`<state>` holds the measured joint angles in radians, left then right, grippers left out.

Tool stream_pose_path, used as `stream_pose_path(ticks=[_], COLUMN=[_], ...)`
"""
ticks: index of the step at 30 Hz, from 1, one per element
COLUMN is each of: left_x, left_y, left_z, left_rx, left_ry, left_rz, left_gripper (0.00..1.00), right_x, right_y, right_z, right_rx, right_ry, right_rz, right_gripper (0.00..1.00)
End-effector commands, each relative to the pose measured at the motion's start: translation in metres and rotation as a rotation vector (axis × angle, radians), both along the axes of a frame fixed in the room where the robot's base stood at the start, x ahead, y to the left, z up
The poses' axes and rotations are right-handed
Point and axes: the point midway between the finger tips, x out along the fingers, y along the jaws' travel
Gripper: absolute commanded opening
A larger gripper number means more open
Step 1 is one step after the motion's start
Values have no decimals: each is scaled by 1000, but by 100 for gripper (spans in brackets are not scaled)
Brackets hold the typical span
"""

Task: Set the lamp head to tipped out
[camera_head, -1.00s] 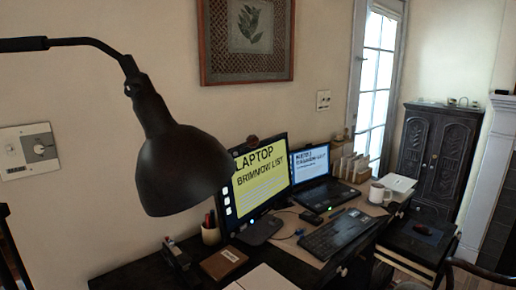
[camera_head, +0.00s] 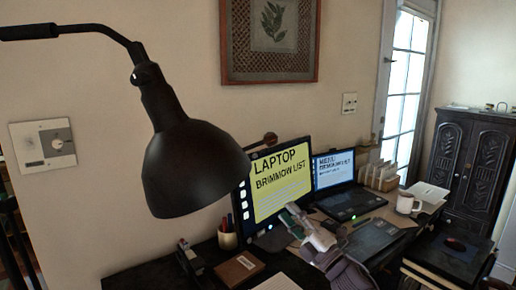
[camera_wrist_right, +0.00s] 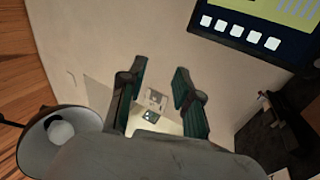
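The lamp has a black, dome-shaped head (camera_head: 190,168) hanging at the left-centre of the head view from a thin black arm (camera_head: 85,29), its opening facing down and to the right. In the right wrist view the lamp head (camera_wrist_right: 35,150) shows at the lower left with a pale bulb inside. My right gripper (camera_head: 293,214) is in front of the monitor, right of and lower in the picture than the lamp head, apart from it. In the right wrist view its two fingers (camera_wrist_right: 160,68) are spread with nothing between them. My left gripper is not in view.
The monitor (camera_head: 280,183) and laptop (camera_head: 334,169) stand on the desk behind my right gripper. A wall plate (camera_head: 43,143) is left of the lamp.

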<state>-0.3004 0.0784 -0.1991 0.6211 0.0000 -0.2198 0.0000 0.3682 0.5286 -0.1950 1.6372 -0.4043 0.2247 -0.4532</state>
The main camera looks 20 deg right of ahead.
Motion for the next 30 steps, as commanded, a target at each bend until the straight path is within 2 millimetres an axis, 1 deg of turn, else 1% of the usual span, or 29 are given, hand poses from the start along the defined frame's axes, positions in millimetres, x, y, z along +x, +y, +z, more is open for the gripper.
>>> stream_pose_path(ticks=[1, 2, 3, 5, 6, 9, 12, 15, 18, 20, 23, 26, 30], left_x=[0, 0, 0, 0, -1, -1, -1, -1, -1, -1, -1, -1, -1], left_y=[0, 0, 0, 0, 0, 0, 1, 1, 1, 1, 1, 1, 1], left_z=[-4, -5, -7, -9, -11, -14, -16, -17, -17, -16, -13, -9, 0], left_rx=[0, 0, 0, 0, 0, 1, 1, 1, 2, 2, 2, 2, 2], left_ry=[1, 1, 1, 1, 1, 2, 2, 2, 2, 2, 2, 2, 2], left_rz=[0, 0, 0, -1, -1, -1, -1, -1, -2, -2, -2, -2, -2], left_gripper=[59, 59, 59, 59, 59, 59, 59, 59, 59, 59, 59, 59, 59], right_x=[-4, -11, -22, -43, -58, -95, -124, -143, -152, -154, -153, -151, -147], right_y=[2, 5, 9, 15, 16, 14, 5, -4, -9, -8, 1, 17, 47], right_z=[50, 76, 108, 149, 170, 207, 224, 232, 234, 234, 235, 236, 237], right_rx=[-123, -205, -321, -497, -613, -879, -1092, -1232, -1301, -1315, -1317, -1314, -1312], right_ry=[-158, -253, -380, -563, -676, -911, -1070, -1163, -1204, -1214, -1216, -1217, -1218], right_rz=[37, 63, 95, 140, 168, 225, 270, 304, 323, 331, 334, 334, 335], right_gripper=[33, 33, 33, 33, 33, 33, 33, 33, 33, 33, 33, 33, 33])
